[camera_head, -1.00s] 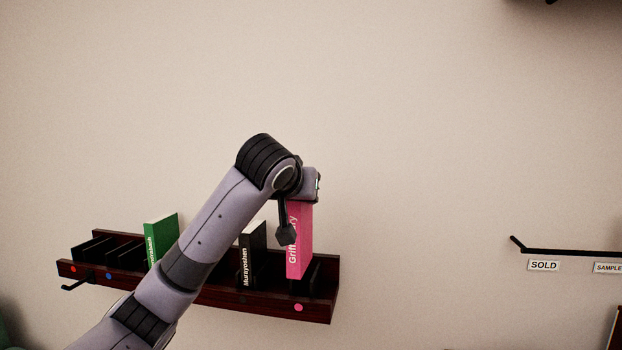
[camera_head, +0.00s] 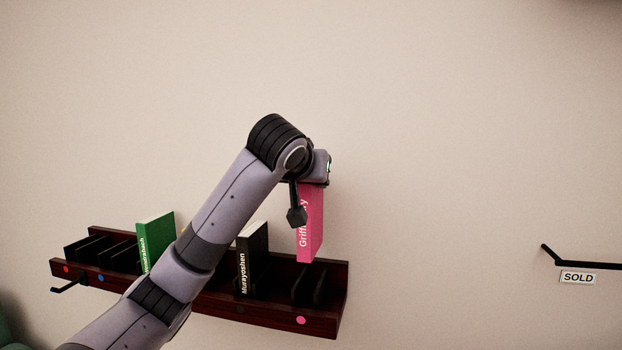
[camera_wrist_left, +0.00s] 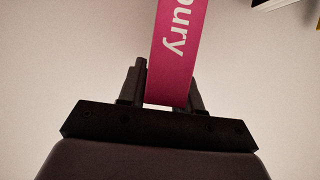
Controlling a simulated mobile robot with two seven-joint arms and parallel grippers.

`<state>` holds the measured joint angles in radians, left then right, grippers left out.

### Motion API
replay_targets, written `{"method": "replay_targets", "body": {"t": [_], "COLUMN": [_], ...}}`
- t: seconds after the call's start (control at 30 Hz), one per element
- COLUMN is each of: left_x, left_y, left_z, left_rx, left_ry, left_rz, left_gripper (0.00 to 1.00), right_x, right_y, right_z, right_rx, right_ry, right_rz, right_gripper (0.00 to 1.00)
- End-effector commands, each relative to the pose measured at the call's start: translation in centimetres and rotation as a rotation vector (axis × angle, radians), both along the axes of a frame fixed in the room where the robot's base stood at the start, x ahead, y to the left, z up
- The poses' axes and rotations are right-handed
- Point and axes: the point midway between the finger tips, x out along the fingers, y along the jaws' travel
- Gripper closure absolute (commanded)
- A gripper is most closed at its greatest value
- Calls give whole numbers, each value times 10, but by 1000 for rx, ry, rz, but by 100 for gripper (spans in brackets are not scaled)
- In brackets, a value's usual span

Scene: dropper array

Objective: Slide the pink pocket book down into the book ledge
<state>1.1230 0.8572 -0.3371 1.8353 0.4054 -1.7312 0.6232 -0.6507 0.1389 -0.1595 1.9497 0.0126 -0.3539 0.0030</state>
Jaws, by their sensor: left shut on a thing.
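The pink pocket book (camera_head: 311,228) hangs upright from my left gripper (camera_head: 314,183), its spine lettering partly hidden by my wrist part. In the left wrist view, the two dark fingers (camera_wrist_left: 170,97) are shut on either side of the pink book (camera_wrist_left: 178,50). The dark red book ledge (camera_head: 325,322) is on the wall below. The book's lower end is above the ledge's right-hand slots, near the black dividers (camera_head: 310,287), and looks clear of them. A pink dot (camera_head: 301,320) marks the ledge front there. My right gripper is not in view.
A green book (camera_head: 155,243) and a black book (camera_head: 253,258) stand in the ledge. Empty divided slots are at its left end. A black hook (camera_head: 68,286) juts from the left front. A black rail with a SOLD label (camera_head: 578,278) is at right.

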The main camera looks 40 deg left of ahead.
Motion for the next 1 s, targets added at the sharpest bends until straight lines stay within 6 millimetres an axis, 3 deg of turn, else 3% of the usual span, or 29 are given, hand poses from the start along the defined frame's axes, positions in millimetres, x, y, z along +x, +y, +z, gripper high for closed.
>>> {"method": "replay_targets", "body": {"t": [0.07,0.6,1.0], "left_x": [-1,-1,-1], "left_y": [-1,-1,-1], "left_z": [2,-43,-43], "left_rx": [-2,-2,-1], "left_ry": [-3,-3,-4], "left_rz": [0,0,0], "left_gripper": [100,100,100], "right_x": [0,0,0], "right_y": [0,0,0], "right_z": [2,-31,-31], "right_rx": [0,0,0], "right_ry": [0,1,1], "right_rz": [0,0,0], "right_gripper": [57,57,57]}}
